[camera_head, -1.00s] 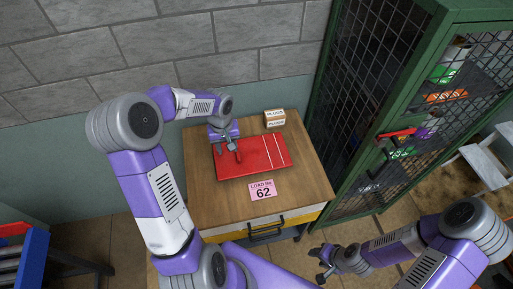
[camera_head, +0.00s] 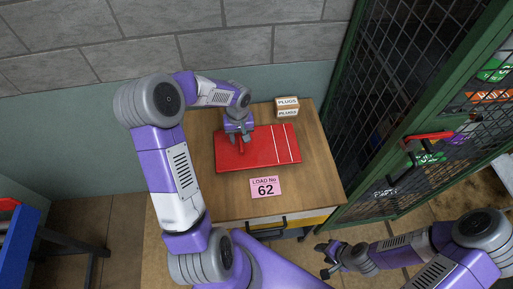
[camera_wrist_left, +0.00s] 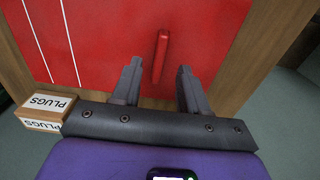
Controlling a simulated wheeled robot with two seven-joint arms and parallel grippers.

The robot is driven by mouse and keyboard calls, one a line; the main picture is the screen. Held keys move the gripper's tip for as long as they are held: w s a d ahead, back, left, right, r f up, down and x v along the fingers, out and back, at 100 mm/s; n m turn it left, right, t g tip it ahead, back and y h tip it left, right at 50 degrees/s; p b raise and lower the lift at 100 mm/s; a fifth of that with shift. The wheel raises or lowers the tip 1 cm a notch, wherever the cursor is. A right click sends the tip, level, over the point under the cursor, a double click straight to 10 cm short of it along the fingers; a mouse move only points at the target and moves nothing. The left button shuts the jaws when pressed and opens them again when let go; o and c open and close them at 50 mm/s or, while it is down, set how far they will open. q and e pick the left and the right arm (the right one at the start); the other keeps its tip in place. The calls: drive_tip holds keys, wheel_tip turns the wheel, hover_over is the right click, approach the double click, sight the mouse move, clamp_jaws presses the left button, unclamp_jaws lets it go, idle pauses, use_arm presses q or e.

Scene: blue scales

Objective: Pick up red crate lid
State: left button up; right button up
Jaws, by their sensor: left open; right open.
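The red crate lid (camera_head: 262,151) lies flat on the wooden table, with two white stripes near its right end. In the left wrist view the lid (camera_wrist_left: 110,35) has a raised red handle (camera_wrist_left: 160,55). My left gripper (camera_head: 240,138) is over the lid's left part. In the left wrist view its two open fingers (camera_wrist_left: 157,88) stand either side of the handle's near end, with a gap on both sides. My right gripper (camera_head: 325,262) is open and empty, low at the right, away from the table.
A small box labelled PLUGS (camera_head: 287,107) stands behind the lid and also shows in the left wrist view (camera_wrist_left: 45,108). A pink LOAD No 62 card (camera_head: 265,187) lies in front. A green mesh cabinet (camera_head: 395,110) stands right of the wooden table (camera_head: 225,200).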

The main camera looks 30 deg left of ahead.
sight(241, 143)
use_arm(q)
wheel_tip(241, 143, down, 4)
drive_tip(key=shift+w+r, duration=0.1)
drive_tip(key=shift+r, duration=0.15)
clamp_jaws()
idle(1.3)
